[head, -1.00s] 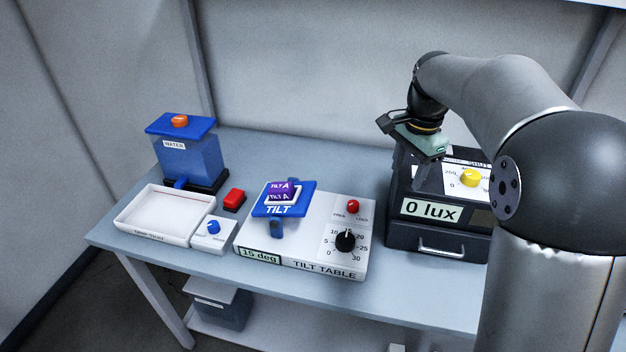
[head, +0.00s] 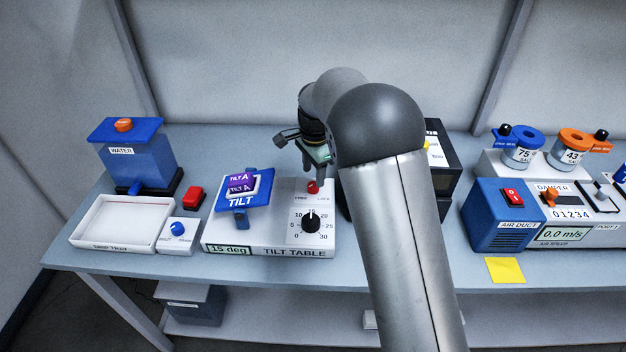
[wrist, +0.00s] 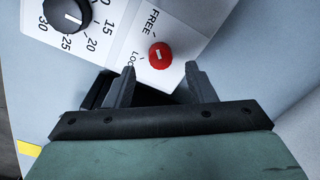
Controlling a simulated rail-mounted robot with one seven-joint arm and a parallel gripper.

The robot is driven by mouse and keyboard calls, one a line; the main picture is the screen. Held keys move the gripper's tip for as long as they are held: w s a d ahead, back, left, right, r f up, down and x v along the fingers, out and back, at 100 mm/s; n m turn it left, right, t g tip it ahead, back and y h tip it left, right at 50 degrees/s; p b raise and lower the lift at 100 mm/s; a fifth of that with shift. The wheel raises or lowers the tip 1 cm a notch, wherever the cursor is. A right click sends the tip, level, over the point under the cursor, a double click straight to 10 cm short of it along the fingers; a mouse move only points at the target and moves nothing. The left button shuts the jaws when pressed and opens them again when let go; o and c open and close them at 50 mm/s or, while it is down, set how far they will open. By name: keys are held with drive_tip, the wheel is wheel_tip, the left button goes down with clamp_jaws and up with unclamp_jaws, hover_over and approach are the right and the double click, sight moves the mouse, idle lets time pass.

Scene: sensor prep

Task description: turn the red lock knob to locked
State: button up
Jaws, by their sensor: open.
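The red lock knob (head: 312,187) sits at the top right of the white tilt table (head: 270,241), above a black angle dial (head: 310,222). In the wrist view the red knob (wrist: 160,55) shows a pale mark on its top, with the labels FREE and LOCK beside it. My gripper (wrist: 158,75) is open, its two fingertips just short of the knob and on either side of it in the picture. In the head view my gripper (head: 314,172) is just above the knob, partly hidden by my arm. The blue tilt plate (head: 245,188) stands tilted, and the display reads 15 deg.
A black box (head: 440,165) is partly hidden behind my arm. The air duct unit (head: 507,222) stands right.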

sight(313, 185)
drive_tip(key=shift+w+f, duration=0.1)
drive_tip(key=shift+f, duration=2.05)
drive_tip(key=c, duration=1)
